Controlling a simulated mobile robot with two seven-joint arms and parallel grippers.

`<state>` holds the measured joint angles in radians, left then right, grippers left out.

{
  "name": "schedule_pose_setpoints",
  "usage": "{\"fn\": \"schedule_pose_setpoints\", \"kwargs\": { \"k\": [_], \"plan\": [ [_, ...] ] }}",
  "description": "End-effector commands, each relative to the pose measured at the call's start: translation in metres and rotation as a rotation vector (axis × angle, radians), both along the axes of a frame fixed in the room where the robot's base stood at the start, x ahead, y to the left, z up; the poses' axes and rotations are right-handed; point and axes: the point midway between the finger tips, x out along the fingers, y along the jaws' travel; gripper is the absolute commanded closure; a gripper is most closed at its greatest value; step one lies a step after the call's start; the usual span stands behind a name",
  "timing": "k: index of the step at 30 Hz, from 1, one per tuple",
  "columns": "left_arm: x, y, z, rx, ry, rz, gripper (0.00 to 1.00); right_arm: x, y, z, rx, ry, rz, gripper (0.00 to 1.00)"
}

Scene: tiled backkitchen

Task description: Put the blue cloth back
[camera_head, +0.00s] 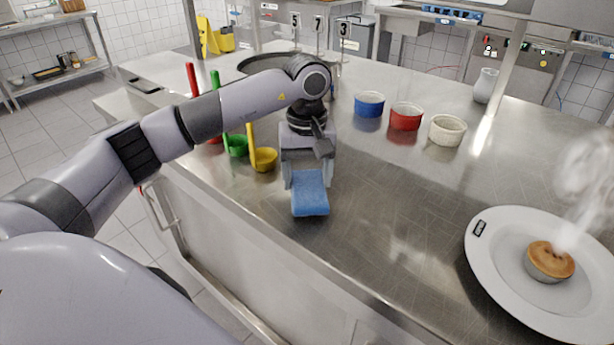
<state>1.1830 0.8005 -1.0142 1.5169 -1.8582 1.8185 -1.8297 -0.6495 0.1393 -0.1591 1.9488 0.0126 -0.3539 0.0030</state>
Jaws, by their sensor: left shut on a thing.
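The blue cloth (310,194) is a small folded piece over the front part of the steel counter. My left gripper (307,176) points down and is shut on the cloth, with the cloth hanging between and below its fingers. I cannot tell whether the cloth's lower edge touches the counter. My right gripper is not in view.
Green (237,146) and yellow (263,159) ladles stand left of the gripper, with a red one (192,80) behind. Blue (369,104), red (406,116) and cream (447,130) bowls stand behind right. A plate (488,262) with a steaming pie (549,261) is at right. The counter's middle is clear.

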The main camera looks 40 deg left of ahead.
Motion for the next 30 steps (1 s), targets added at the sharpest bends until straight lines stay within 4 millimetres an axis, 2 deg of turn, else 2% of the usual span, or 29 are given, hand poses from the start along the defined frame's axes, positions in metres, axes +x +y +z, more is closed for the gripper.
{"fn": "schedule_pose_setpoints", "kwargs": {
  "k": [2, 13, 14, 15, 16, 25, 30],
  "plan": [
    [0.000, 0.000, -0.007, 0.000, 0.001, 0.000, 0.55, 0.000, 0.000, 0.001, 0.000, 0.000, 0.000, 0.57],
    [0.000, 0.000, -0.013, 0.001, -0.001, 0.001, 0.55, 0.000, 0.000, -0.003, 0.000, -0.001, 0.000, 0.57],
    [0.000, 0.000, -0.011, 0.000, -0.001, 0.001, 0.21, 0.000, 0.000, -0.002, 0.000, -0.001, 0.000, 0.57],
    [0.000, 0.000, -0.011, 0.000, 0.000, 0.001, 0.08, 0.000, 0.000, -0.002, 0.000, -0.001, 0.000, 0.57],
    [0.000, 0.000, -0.011, 0.000, 0.000, 0.001, 0.05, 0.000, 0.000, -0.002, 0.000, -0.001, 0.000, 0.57],
    [0.000, 0.000, -0.009, 0.000, 0.000, 0.001, 0.05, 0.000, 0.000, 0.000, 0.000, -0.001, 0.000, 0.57],
    [0.001, 0.000, 0.007, 0.000, -0.006, 0.001, 0.05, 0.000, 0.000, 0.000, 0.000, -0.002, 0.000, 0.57]
  ]
}}
